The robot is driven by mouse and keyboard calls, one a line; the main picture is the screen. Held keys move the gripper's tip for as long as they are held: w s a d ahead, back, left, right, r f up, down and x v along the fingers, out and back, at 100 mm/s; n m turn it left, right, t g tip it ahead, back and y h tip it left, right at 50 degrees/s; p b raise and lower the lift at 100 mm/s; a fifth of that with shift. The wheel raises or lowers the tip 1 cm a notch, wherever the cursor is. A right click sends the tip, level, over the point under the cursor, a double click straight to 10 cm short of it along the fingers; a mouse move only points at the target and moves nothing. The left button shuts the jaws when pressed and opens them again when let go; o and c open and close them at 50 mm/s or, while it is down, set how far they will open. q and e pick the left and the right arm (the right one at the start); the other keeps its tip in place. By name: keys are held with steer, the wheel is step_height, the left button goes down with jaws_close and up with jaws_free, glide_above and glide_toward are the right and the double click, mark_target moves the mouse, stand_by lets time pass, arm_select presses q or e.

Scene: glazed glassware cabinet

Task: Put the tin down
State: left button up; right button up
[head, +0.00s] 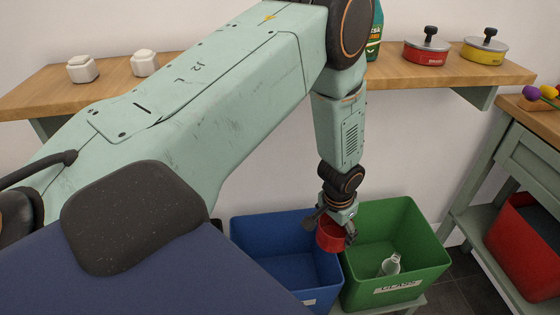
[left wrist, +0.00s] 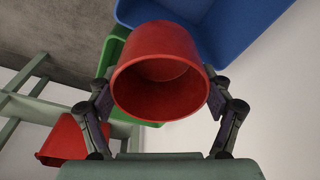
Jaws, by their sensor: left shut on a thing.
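The red tin (head: 331,236) is held in my left gripper (head: 337,228), over the gap where the blue bin and the green bin meet. In the left wrist view the tin (left wrist: 160,50) fills the middle, its open mouth toward the camera and its inside empty. Both fingers of my left gripper (left wrist: 160,100) press on its sides. The blue bin (head: 240,245) is left of the tin and looks empty. The green bin (head: 435,255) is right of it and holds a clear bottle (head: 390,265). My right gripper is not in view.
A wooden shelf (head: 400,75) above carries a red pot (head: 425,52), a yellow pot (head: 485,50), a green bottle (head: 375,35) and two white jars (head: 83,69). A red bin (head: 530,250) stands under the table at the right.

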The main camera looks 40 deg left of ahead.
arm_select(q)
steer(key=shift+m+h, duration=0.3)
steer(key=shift+m, duration=0.4)
steer(key=shift+s+a+f+b, duration=1.5)
steer(key=shift+f+b, duration=0.95)
steer(key=shift+f, duration=3.8)
steer(key=shift+s+a+f+b, duration=1.5)
steer(key=shift+f+b, duration=1)
steer(key=shift+f, duration=3.7)
steer(key=shift+s+a+f+b, duration=1.5)
steer(key=shift+f+b, duration=0.95)
steer(key=shift+f, duration=3.8)
steer(key=shift+w+a+r, duration=0.1)
steer(key=shift+w, duration=0.05)
steer(key=o, duration=1.2)
